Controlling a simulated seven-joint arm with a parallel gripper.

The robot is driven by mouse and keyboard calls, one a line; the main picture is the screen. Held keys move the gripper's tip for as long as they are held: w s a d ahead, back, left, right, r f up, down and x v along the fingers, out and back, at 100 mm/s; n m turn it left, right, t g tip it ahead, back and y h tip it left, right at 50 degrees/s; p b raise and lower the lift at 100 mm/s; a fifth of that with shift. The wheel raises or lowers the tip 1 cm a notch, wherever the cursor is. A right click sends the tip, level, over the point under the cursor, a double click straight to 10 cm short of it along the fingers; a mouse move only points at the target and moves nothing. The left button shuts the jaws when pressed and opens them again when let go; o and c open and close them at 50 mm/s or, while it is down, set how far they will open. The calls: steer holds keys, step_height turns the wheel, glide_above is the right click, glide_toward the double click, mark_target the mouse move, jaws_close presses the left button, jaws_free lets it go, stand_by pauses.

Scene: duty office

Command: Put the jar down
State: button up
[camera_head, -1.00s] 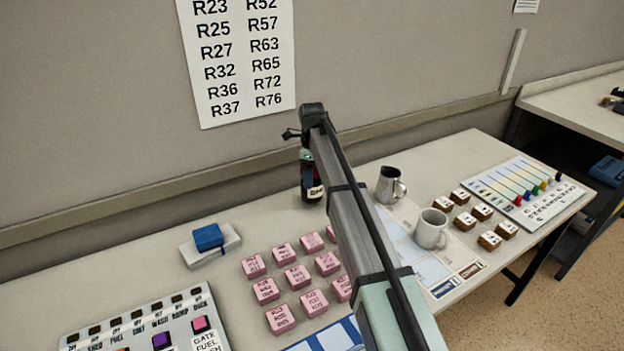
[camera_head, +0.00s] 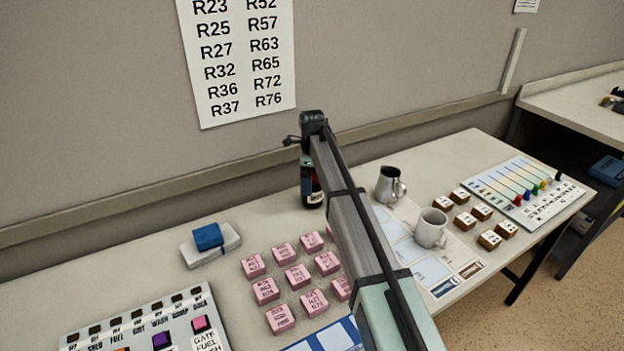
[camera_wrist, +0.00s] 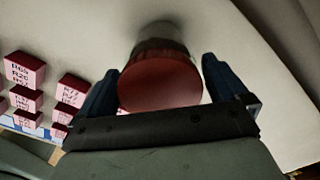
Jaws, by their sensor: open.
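The jar (camera_head: 313,192) is dark with a pale and red label and stands upright at the back of the table, by the wall. In the wrist view its round reddish lid (camera_wrist: 160,84) faces the camera. My gripper (camera_wrist: 160,82) is open, with one dark finger on each side of the lid and visible gaps between. In the head view my arm hides part of the jar. Its base appears to rest on the tabletop.
Pink labelled blocks (camera_head: 298,276) stand in front of the jar. A metal pitcher (camera_head: 388,186) and a white mug (camera_head: 431,230) stand to its right. A blue object on a white box (camera_head: 212,252) lies to the left. Bare tabletop (camera_head: 262,222) shows left of the jar.

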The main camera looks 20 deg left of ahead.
step_height(320, 180, up, 12)
stand_by(0.6)
steer(key=shift+r, duration=0.1)
